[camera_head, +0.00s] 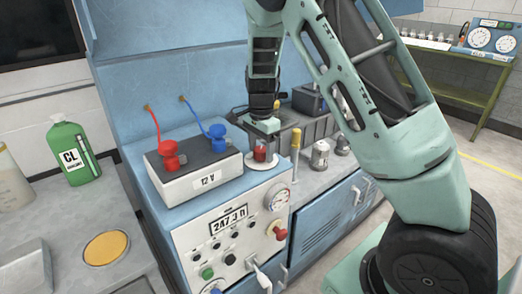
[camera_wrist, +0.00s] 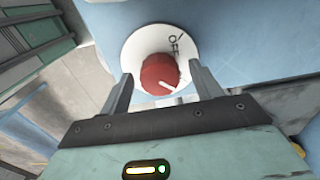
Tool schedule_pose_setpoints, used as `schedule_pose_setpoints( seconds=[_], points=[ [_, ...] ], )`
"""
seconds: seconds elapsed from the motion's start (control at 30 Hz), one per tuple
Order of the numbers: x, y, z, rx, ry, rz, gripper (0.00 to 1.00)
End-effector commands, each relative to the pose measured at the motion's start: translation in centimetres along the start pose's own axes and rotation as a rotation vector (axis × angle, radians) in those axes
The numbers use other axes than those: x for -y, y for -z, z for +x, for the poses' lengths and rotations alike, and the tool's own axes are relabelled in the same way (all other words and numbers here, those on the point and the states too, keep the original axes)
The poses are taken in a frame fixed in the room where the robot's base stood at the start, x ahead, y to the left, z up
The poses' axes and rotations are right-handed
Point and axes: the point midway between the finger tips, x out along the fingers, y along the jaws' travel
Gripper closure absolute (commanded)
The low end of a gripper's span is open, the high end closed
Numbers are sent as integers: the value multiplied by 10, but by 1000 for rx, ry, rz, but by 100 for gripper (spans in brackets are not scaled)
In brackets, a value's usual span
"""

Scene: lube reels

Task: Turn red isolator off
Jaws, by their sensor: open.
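The red isolator is a round red knob (camera_wrist: 160,74) on a white disc (camera_wrist: 138,47) in the wrist view. The disc bears the word OFF at its upper right. A white mark on the knob points to the lower right, away from that word. In the head view the red knob (camera_head: 259,154) sits on top of the blue cabinet, under my gripper (camera_head: 262,143). In the wrist view my gripper (camera_wrist: 159,82) is open, with one finger on each side of the knob. I cannot tell whether the fingers touch it.
A 12 V battery (camera_head: 196,183) with red and blue clamps stands left of the knob. A yellow-topped post (camera_head: 295,143) stands close on the right. The cabinet front has a gauge (camera_head: 278,198), a display, buttons and a lever. A green bottle (camera_head: 73,152) stands on the left bench.

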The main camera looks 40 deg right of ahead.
Motion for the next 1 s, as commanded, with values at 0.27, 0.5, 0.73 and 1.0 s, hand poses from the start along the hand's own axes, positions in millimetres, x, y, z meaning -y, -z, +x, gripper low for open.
schedule_pose_setpoints(
  seconds=[0.27, 0.5, 0.73, 1.0],
  points=[
    [0, 0, 6, -1, 0, -1, 36],
    [0, 0, 6, 0, 0, -1, 75],
    [0, 0, 6, 0, 0, -6, 81],
    [0, 1, 5, 0, -1, -88, 81]
  ],
)
